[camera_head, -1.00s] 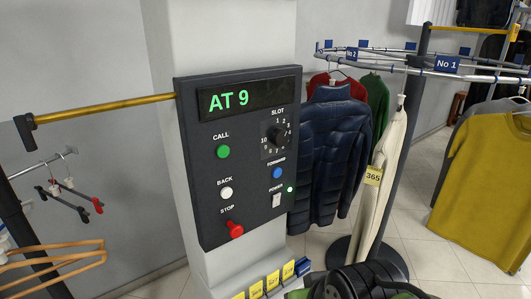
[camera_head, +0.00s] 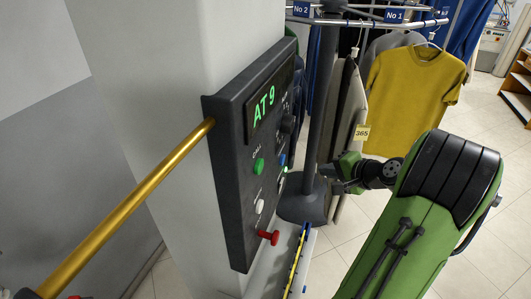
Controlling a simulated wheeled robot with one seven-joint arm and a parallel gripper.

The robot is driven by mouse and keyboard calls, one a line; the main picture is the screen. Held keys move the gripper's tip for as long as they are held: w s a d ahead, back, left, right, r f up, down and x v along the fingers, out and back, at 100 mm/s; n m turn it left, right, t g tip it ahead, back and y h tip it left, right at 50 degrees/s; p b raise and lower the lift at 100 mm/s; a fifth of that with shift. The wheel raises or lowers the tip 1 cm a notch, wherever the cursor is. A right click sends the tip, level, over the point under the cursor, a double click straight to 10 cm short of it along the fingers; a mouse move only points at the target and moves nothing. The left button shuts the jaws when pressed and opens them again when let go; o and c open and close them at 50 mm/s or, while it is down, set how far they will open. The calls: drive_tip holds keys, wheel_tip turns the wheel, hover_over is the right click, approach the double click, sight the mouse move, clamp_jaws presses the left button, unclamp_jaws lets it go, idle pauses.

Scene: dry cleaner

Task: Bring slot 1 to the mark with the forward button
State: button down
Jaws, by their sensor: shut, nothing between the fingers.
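The control panel (camera_head: 243,150) is on the pillar, seen at a steep angle. Its display (camera_head: 264,106) reads AT 9 in green. The blue forward button (camera_head: 282,160) is on the panel's right side, below the dark slot dial (camera_head: 287,123); the dial's setting is too small to read. The green call button (camera_head: 258,166), white back button (camera_head: 259,206) and red stop button (camera_head: 270,237) are on the left side. My gripper (camera_head: 328,172) is shut and empty, right of the panel near the forward button's height, with a visible gap between them.
The conveyor rail carries the blue signs No 1 (camera_head: 394,16) and No 2 (camera_head: 301,9). A mustard sweater (camera_head: 412,90) and a garment tagged 365 (camera_head: 361,132) hang behind my gripper.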

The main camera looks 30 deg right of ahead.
sight(282, 160)
drive_tip(key=w+a, duration=0.4)
drive_tip(key=w, duration=0.2)
drive_tip(key=shift+w+a+b, duration=0.3)
drive_tip(key=shift+a, duration=0.05)
drive_tip(key=shift+w+a, duration=0.1)
drive_tip(key=shift+w, duration=0.05)
idle(2.1)
drive_tip(key=shift+w+a+f, duration=0.1)
drive_tip(key=shift+w+a, duration=0.1)
drive_tip(key=shift+w+a, duration=0.25)
drive_tip(key=shift+w, duration=0.1)
idle(0.7)
drive_tip(key=shift+s+d, duration=0.5)
drive_tip(key=shift+s, duration=0.2)
